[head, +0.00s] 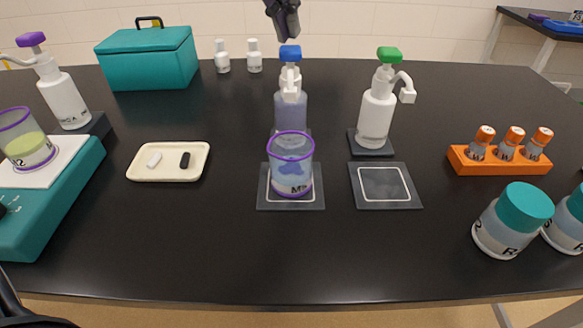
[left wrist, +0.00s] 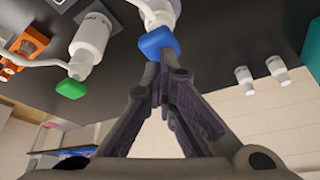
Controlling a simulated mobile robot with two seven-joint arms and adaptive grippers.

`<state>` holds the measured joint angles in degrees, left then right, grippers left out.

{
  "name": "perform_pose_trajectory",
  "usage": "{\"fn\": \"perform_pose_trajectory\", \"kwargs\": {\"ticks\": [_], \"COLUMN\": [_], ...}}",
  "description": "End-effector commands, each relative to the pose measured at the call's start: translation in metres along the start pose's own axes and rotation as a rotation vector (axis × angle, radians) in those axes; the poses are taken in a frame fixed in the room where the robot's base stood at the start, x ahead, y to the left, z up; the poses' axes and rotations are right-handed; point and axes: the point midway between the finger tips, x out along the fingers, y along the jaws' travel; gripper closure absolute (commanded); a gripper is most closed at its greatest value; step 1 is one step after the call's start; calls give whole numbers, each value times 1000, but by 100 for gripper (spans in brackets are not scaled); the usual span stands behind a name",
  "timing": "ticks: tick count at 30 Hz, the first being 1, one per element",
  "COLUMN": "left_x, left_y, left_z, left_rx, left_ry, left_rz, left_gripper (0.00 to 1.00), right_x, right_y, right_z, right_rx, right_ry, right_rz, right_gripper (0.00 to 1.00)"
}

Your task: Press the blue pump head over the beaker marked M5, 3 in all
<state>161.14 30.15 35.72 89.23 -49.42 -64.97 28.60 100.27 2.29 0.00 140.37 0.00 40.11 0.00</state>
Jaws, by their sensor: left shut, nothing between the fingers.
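The blue pump head (head: 290,53) tops a bottle of bluish-violet liquid (head: 290,108) at the middle of the table. In front of it, a purple-rimmed beaker (head: 291,168) with pale blue liquid stands on a dark square mat under the spout; its label is partly turned, seemingly M5. My left gripper (head: 287,38) is shut and empty, pointing down just above the blue pump head. In the left wrist view the closed fingertips (left wrist: 160,62) are at the edge of the blue head (left wrist: 157,40); I cannot tell whether they touch. My right gripper is not in view.
A green-headed pump bottle (head: 377,110) stands right, behind an empty mat (head: 385,186). A purple-headed pump (head: 60,92) and a beaker (head: 25,140) on a teal scale are left. A white tray (head: 196,165), orange rack (head: 500,163) and teal-lidded jars (head: 513,220) surround clear table.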

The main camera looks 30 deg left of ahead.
Motion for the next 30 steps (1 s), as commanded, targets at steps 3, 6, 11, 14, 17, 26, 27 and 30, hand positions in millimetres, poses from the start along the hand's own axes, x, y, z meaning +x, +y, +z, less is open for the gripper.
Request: {"fn": "perform_pose_trajectory", "kwargs": {"ticks": [3,6,11,14,17,26,27,30], "left_x": [0,0,-1,-1,1,10,12,15], "left_y": [0,0,0,0,0,0,0,0], "left_z": [0,0,0,0,0,4,5,6], "left_rx": [0,0,0,0,0,0,0,0], "left_ry": [1,1,2,3,2,3,3,2], "left_rz": [0,0,0,0,0,-1,0,-1], "left_gripper": [100,100,100,100,100,100,100,100], "right_x": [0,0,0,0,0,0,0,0], "right_y": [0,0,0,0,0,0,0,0], "right_z": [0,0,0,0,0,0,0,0], "right_rx": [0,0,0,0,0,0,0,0], "right_ry": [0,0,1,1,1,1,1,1], "right_rz": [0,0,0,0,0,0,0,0], "right_gripper": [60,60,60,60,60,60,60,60]}}
